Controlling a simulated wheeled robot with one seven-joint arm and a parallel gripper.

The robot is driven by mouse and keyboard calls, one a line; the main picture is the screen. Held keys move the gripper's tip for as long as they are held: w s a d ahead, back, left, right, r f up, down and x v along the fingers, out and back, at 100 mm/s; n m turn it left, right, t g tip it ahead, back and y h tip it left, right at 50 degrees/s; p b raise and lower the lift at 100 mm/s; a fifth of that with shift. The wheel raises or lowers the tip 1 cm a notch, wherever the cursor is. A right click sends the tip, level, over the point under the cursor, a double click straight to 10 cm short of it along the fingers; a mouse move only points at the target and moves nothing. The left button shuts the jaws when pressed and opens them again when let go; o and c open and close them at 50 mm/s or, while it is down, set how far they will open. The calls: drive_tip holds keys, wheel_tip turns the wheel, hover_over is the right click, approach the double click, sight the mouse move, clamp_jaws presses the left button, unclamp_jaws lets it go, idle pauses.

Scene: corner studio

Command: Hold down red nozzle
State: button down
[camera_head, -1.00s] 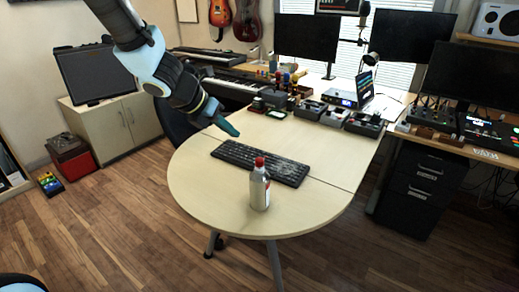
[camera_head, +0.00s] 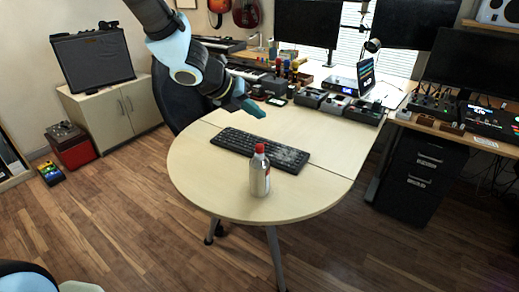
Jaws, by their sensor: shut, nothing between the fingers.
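A small bottle with a pale silver-grey body (camera_head: 260,178) stands upright near the front of the light wooden table. Its red nozzle (camera_head: 260,148) is on top, with nothing touching it. My gripper (camera_head: 262,114) reaches in from the upper left and is above the back part of the table. It appears higher in the picture than the bottle and apart from it. Its teal fingers are shut, with nothing held.
A black keyboard (camera_head: 235,141) lies behind the bottle. The table (camera_head: 215,190) is bare around the bottle's front and sides. Several small boxes and devices (camera_head: 335,103) line the table's back. A black drawer cabinet (camera_head: 420,180) stands at the right.

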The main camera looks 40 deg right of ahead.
sight(262, 145)
wheel_tip(262, 145, down, 7)
drive_tip(key=b, duration=0.6)
idle(1.7)
drive_tip(key=shift+f+b, duration=0.3)
drive_tip(key=shift+f, duration=0.15)
drive_tip(key=shift+f+b, duration=0.6)
drive_tip(key=shift+f, duration=0.1)
idle(1.5)
idle(1.1)
drive_tip(key=shift+r+p, duration=1.05)
drive_tip(key=shift+r, duration=0.1)
drive_tip(key=shift+r, duration=0.1)
wheel_tip(262, 145, up, 5)
drive_tip(key=p, duration=0.4)
drive_tip(key=shift+p, duration=0.4)
